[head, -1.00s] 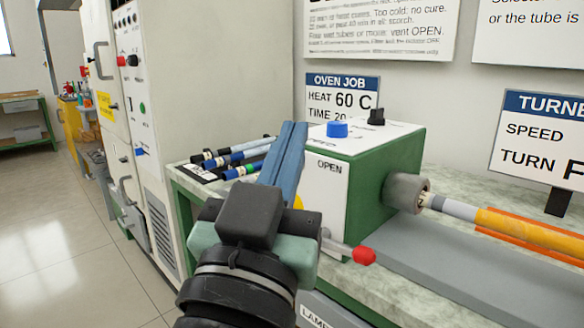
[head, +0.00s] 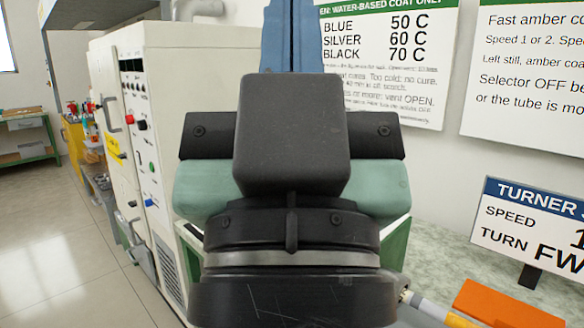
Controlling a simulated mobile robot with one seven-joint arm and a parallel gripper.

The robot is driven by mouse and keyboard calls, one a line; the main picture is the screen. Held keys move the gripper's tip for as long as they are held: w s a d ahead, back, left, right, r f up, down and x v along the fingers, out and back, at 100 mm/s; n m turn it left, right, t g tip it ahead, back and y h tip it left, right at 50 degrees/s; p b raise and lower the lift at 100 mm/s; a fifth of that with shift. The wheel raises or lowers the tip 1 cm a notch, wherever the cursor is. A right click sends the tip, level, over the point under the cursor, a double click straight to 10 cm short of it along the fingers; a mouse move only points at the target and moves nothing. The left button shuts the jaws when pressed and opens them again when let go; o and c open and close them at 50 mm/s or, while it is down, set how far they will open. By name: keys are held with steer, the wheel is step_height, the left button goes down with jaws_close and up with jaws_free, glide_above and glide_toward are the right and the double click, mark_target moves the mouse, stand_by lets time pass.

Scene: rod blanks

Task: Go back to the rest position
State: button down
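My gripper (head: 291,20) fills the middle of the head view, raised and pointing up. Its two blue fingers lie side by side with only a thin seam between them, so it looks shut. The fingertips run to the top edge of the picture, and I see nothing held between the fingers. The black and teal hand hides most of the bench behind it. A rod with a yellow part (head: 446,314) shows at the lower right, apart from my gripper.
A white oven cabinet (head: 165,140) stands to the left. The turner sign (head: 530,228) stands on the bench at the right, by an orange piece (head: 508,303). Wall posters (head: 395,70) hang behind. Open floor (head: 60,250) lies at the far left.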

step_height(320, 180, up, 18)
steer(key=p, duration=1.5)
steer(key=shift+p, duration=0.3)
steer(key=shift+f, duration=0.2)
